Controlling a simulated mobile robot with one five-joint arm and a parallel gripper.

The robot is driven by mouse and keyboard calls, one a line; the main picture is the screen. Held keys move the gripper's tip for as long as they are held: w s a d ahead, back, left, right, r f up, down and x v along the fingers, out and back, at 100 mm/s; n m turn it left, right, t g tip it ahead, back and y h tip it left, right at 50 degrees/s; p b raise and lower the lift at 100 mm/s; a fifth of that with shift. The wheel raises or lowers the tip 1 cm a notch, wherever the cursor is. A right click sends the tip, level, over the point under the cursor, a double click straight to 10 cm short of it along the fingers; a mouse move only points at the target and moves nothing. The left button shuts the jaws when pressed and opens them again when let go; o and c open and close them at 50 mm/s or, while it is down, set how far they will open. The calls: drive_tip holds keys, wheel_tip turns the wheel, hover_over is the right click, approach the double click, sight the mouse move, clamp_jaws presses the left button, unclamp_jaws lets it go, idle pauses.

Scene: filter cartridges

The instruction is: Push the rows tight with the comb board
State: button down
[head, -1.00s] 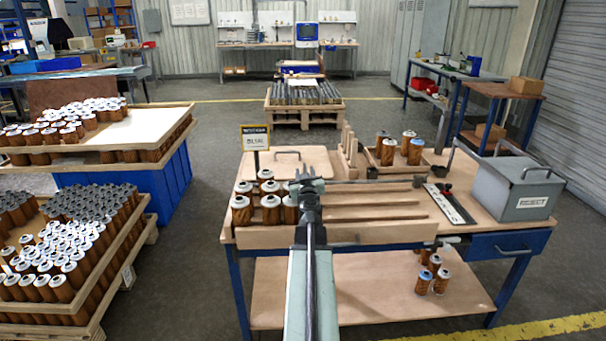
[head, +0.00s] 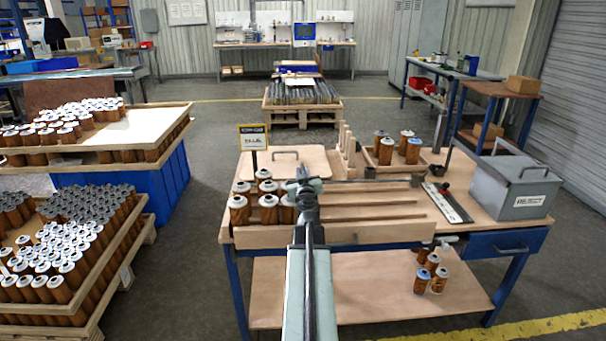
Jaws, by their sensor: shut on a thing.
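My gripper (head: 304,185) is over the workbench, just right of a block of filter cartridges (head: 268,211) with brown bodies and pale tops. They stand upright in short rows at the left of the bench. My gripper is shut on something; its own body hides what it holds. A wooden piece with several upright prongs (head: 346,146), comb-like, stands behind and right of my gripper. A flat wooden board with a handle (head: 285,162) lies behind the cartridges. I cannot tell which, if either, is the comb board. Long wooden strips (head: 376,203) run rightward from near my gripper.
A wooden front rail (head: 370,232) edges the bench. A shallow tray (head: 430,157) with cartridges stands behind. A grey lidded box (head: 514,188) marked as reject stands at right. More cartridges stand on the lower shelf (head: 350,290). Full cartridge pallets (head: 110,297) are at left.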

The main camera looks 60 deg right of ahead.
idle(0.8)
drive_tip(key=w+a, duration=0.1)
drive_tip(key=w, duration=0.1)
drive_tip(key=w+a, duration=0.1)
drive_tip(key=shift+w+a, duration=0.35)
drive_tip(key=shift+a, duration=0.05)
drive_tip(key=c, duration=1.5)
unclamp_jaws()
drive_tip(key=shift+o, duration=0.2)
drive_tip(key=shift+s, duration=0.1)
